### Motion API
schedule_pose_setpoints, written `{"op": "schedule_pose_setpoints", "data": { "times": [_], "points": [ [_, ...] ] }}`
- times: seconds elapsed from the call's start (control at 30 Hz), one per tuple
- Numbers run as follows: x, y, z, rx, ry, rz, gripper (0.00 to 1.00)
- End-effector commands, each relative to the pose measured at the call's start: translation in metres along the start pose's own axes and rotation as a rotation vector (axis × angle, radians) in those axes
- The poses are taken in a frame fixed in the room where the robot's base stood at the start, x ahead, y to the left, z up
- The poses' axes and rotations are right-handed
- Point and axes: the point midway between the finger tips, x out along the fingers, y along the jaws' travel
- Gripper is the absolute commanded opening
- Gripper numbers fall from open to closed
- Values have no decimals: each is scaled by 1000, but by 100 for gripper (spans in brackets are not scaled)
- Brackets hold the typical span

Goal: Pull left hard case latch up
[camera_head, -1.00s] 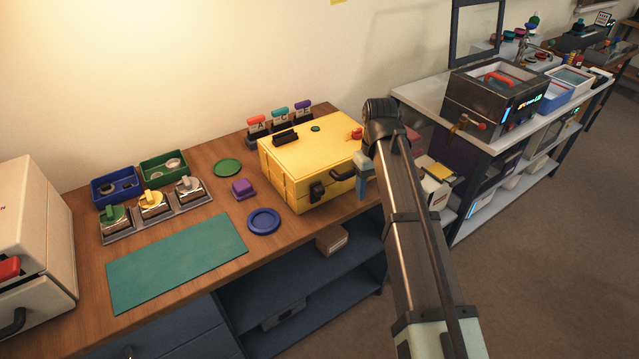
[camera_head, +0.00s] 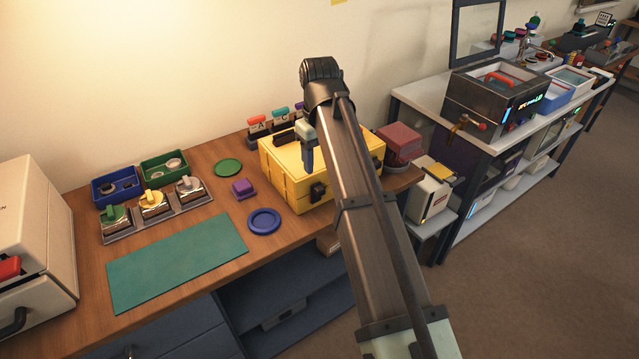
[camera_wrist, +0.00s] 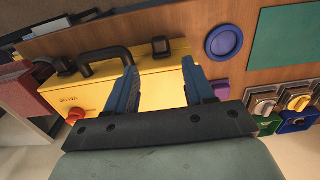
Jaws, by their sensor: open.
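The yellow hard case (camera_head: 285,165) sits shut on the wooden bench, its front partly hidden by my arm. Its left latch (camera_head: 318,191), a dark block, is on the front face near the left. In the wrist view this latch (camera_wrist: 160,46) shows between and just beyond my fingertips, with the black handle (camera_wrist: 100,58) and the other latch (camera_wrist: 63,66) to its left. My gripper (camera_head: 308,165) is open and empty, with blue fingers pointing down over the case. The wrist view also shows both fingers (camera_wrist: 159,65) spread apart, not around the latch.
A blue round dish (camera_head: 264,221), a purple block (camera_head: 242,188) and a green mat (camera_head: 178,262) lie left of the case. Labelled upright pieces (camera_head: 281,118) stand behind it. Bench space in front of the case is narrow.

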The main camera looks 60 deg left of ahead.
Motion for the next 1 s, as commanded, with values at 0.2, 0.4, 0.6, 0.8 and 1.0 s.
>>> {"op": "schedule_pose_setpoints", "data": {
  "times": [0.2, 0.4, 0.6, 0.8, 1.0],
  "points": [
    [40, 0, 1, 1, -2, -1, 53],
    [66, 0, 1, 1, -1, 0, 53],
    [80, 0, 0, 1, -1, 0, 53],
    [83, 0, 0, 1, 0, 0, 53],
    [83, 0, 0, 1, 0, 0, 49]
  ]
}}
